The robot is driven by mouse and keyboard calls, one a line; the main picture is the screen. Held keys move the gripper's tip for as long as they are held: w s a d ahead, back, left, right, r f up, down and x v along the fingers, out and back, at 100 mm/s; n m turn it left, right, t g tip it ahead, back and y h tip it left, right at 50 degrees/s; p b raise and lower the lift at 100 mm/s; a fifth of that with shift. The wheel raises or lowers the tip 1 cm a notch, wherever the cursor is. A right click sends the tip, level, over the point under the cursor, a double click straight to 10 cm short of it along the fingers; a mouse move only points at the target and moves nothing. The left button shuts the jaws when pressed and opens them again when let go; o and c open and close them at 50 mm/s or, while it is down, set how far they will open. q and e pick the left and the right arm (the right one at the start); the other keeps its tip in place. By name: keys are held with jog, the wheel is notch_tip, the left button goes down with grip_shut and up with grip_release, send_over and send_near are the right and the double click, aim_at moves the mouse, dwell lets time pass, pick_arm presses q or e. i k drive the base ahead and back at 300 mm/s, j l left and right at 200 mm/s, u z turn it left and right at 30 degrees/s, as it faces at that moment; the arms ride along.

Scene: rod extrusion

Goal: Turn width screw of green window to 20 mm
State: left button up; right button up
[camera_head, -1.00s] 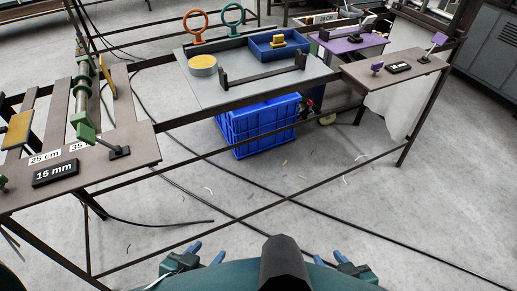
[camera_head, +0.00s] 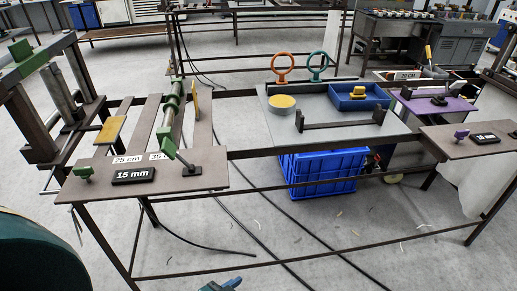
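The green window's brown bench (camera_head: 222,178) stands at the left. A small green screw knob (camera_head: 83,171) sits near its front left corner. Beside it, a black display (camera_head: 134,176) reads 15 mm. A lever with a green end and black base (camera_head: 190,170) stands to the right of the display. Behind are a green roller (camera_head: 172,108) and labels, one reading 25 cm. The blue fingertips of one gripper, apparently my left (camera_head: 222,285), just show at the bottom edge, well away from the knob. The rest of it is cut off. My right gripper is out of view.
A grey table (camera_head: 350,133) with a blue tray (camera_head: 358,97) and rings stands right of the bench. A blue crate (camera_head: 318,178) is under it. A purple station (camera_head: 436,107) is at the right. Cables cross the open floor in front.

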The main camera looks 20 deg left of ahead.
aim_at(85, 172)
jog(key=u, duration=2)
jog(key=z, duration=2)
jog(key=u, duration=2)
jog(key=k+z, duration=0.25)
jog(key=z, duration=0.2)
